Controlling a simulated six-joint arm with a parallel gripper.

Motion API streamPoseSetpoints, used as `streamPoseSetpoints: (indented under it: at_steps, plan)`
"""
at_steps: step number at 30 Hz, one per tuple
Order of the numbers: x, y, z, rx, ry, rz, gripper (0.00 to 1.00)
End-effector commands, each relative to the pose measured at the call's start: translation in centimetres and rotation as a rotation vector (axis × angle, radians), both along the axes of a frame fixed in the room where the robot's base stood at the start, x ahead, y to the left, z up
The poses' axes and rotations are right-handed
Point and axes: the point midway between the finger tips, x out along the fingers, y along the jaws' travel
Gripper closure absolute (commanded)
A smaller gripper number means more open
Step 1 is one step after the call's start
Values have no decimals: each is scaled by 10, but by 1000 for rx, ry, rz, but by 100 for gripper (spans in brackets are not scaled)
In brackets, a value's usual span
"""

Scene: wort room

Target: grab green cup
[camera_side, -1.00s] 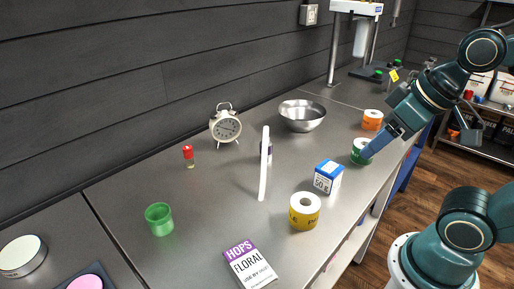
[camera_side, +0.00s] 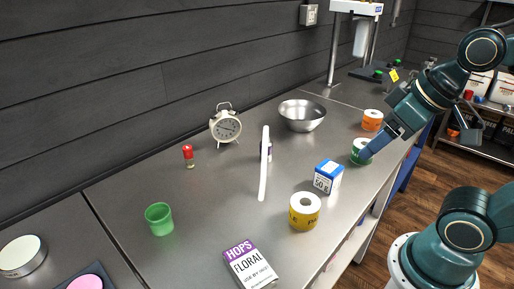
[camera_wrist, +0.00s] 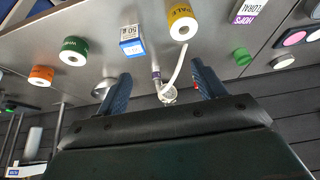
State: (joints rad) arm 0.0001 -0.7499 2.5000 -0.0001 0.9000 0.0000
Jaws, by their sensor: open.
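The green cup (camera_side: 159,219) stands upright on the steel bench at the front left in the side view. It also shows at the upper right of the wrist view (camera_wrist: 242,56). My gripper (camera_side: 366,154) is at the far right of the bench in the side view, beside a green tape roll (camera_side: 357,150) and well away from the cup. In the wrist view my gripper (camera_wrist: 158,84) has its two blue fingers wide apart, with nothing held between them.
A clock (camera_side: 225,124), red-topped vial (camera_side: 189,156), steel bowl (camera_side: 302,115) and orange roll (camera_side: 372,120) stand farther back.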

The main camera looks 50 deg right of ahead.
Motion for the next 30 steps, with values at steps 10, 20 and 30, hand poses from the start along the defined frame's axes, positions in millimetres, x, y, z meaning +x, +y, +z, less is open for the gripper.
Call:
streamPoseSetpoints:
  at_steps: [10, 20, 30]
  plan:
    - [1, 0, 1, -1, 1, 4, 26]
    - [27, 14, 20, -22, 32, 130, 26]
    - [90, 50, 51, -76, 91, 430, 26]
